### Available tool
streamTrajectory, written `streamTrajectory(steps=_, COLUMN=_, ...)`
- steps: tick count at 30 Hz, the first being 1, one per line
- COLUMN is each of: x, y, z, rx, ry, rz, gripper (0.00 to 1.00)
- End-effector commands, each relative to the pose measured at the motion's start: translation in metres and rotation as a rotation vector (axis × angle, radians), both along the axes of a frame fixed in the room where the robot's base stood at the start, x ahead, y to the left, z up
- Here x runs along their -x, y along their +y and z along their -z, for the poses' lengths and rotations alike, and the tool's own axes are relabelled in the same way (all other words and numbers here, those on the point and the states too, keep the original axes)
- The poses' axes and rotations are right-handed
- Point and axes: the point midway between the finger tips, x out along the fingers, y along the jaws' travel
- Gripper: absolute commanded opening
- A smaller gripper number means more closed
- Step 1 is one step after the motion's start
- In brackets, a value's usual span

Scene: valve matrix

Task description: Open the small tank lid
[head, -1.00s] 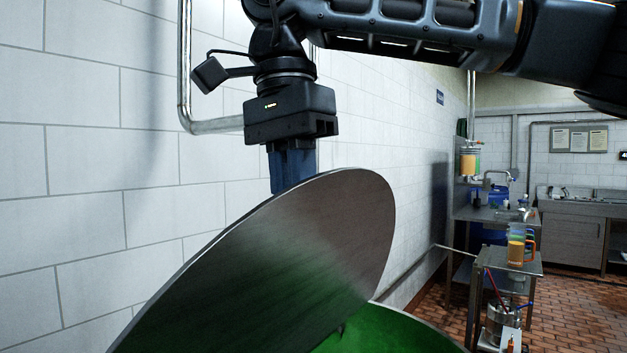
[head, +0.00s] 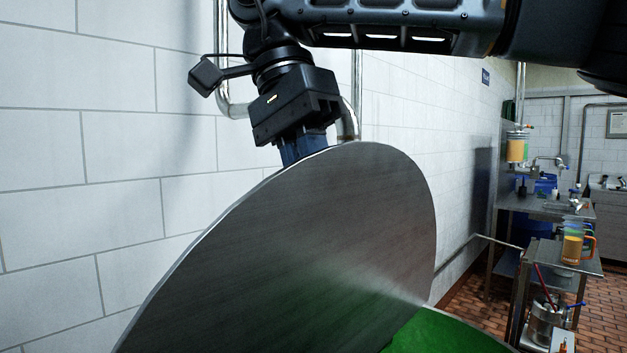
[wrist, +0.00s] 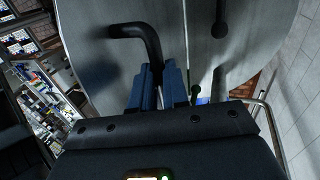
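The small tank lid (head: 310,240) is a round grey metal disc, tilted up steeply above the green inside of the tank (head: 445,335). My gripper (head: 303,148) is at the lid's upper edge, with its fingertips hidden behind the disc in the head view. In the wrist view, the lid (wrist: 105,70) fills the upper middle. A bent black handle (wrist: 145,38) stands out from it. The blue fingers of my gripper (wrist: 160,82) are close together around the handle's lower end.
A white tiled wall (head: 120,200) with metal pipes (head: 348,110) stands close behind the lid. To the right are a steel cart (head: 580,262) with a jug and pot, and a steel counter (head: 545,208). Brick-coloured floor shows there.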

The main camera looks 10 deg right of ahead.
Motion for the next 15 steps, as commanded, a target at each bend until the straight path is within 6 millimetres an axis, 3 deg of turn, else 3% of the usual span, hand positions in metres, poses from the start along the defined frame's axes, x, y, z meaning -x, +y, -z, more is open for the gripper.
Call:
streamTrajectory(steps=9, x=0.0000, y=-0.0001, z=0.0032, rx=0.000, ry=0.002, rz=-0.001, gripper=0.40)
streamTrajectory(steps=15, x=0.0000, y=-0.0002, z=0.0017, rx=0.001, ry=0.001, rz=0.000, gripper=0.40)
